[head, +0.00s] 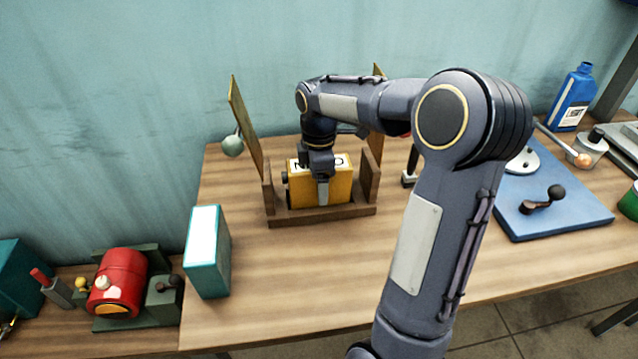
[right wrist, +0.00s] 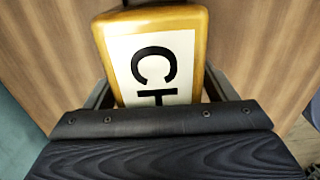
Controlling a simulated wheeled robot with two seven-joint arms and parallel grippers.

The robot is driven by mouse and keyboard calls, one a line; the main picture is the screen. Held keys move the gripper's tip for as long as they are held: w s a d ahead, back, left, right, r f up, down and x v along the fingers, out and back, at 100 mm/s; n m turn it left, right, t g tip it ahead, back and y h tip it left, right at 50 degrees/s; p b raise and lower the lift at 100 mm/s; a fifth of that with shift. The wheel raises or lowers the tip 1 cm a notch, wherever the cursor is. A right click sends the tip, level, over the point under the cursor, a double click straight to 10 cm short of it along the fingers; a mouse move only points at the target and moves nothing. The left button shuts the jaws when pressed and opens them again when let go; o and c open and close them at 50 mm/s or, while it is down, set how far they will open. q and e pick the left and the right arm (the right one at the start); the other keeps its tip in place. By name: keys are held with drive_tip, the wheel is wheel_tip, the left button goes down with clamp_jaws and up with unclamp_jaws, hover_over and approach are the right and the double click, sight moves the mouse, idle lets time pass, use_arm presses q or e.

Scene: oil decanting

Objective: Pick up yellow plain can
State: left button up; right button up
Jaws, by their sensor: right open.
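A yellow can (head: 335,190) with a white, black-lettered label on top stands in a wooden holder (head: 322,217) on the table. In the right wrist view the can (right wrist: 198,38) shows close up, with black letters on its white label. My right gripper (head: 318,188) is directly above the can and reaches down to it. Its jaws are open, with one finger on each side of the can. Contact between fingers and can cannot be told. The gripper and wrist hide part of the can's top. My left gripper is not in view.
Upright wooden boards (head: 243,122) flank the holder. A teal and white box (head: 207,252) stands front left, beyond it a red can (head: 118,282) in a green stand. On the right are a blue mat (head: 560,215) with a black-knobbed lever and a blue bottle (head: 572,97).

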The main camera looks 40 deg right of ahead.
drive_tip(key=shift+f, duration=0.1)
drive_tip(key=shift+c, duration=0.2)
drive_tip(key=c, duration=1.5)
clamp_jaws()
